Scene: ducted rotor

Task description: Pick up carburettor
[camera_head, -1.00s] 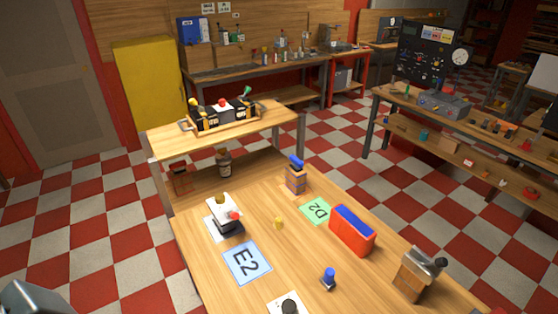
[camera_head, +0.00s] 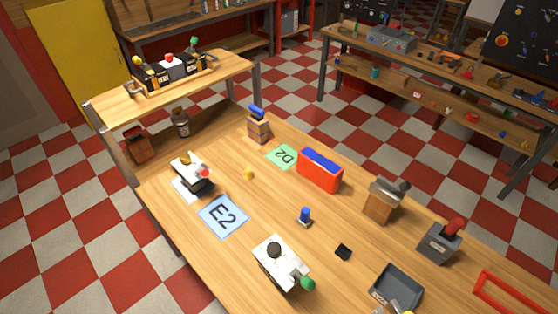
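No part carries a readable name, so I cannot tell for sure which is the carburettor. Another is a white block with a black round top and a green knob (camera_head: 282,262), near the front middle. Similar small units with coloured knobs sit in a wooden carrier (camera_head: 172,72) on the raised shelf. Neither of my grippers is in view.
The wooden table (camera_head: 250,205) also holds a blue E2 card (camera_head: 222,216), a green D2 card (camera_head: 282,156), a red-blue box (camera_head: 320,170), a small blue-topped part (camera_head: 304,217), a wooden block with a grey top (camera_head: 385,200), a dark tray (camera_head: 397,287) and a red frame (camera_head: 510,293).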

